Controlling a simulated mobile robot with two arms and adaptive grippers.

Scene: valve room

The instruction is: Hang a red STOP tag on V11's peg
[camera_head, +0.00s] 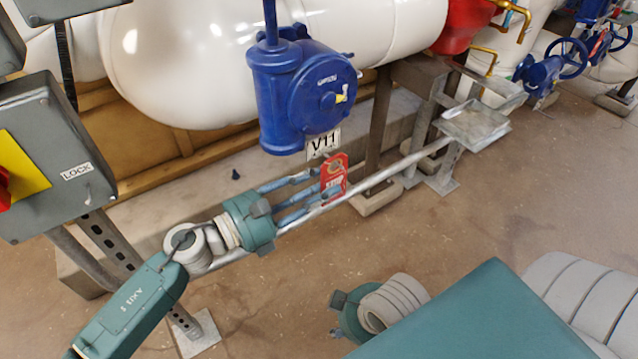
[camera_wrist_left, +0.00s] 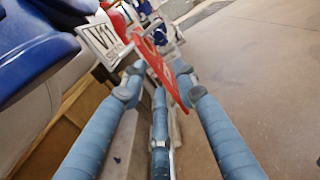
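The blue valve V11 (camera_head: 300,90) has a white V11 plate (camera_head: 323,143) below it; the plate also shows in the wrist view (camera_wrist_left: 102,38). A red STOP tag (camera_head: 334,177) is just below the plate, upright and slightly tilted. In the wrist view the tag (camera_wrist_left: 160,65) appears nearly edge-on, at the fingertips. My left gripper (camera_head: 318,188) reaches it from the left, its blue fingers spread with a gap between the tips. Whether a finger touches the tag is unclear, and the peg is not clearly seen. My right gripper (camera_head: 352,312) shows only partly; its fingers are hidden.
A metal rail runs behind my left gripper to a small metal tray (camera_head: 474,125) on a post. A grey LOCK box (camera_head: 50,155) stands at left. White tanks (camera_head: 250,50) are behind. More blue valves (camera_head: 545,75) stand at far right.

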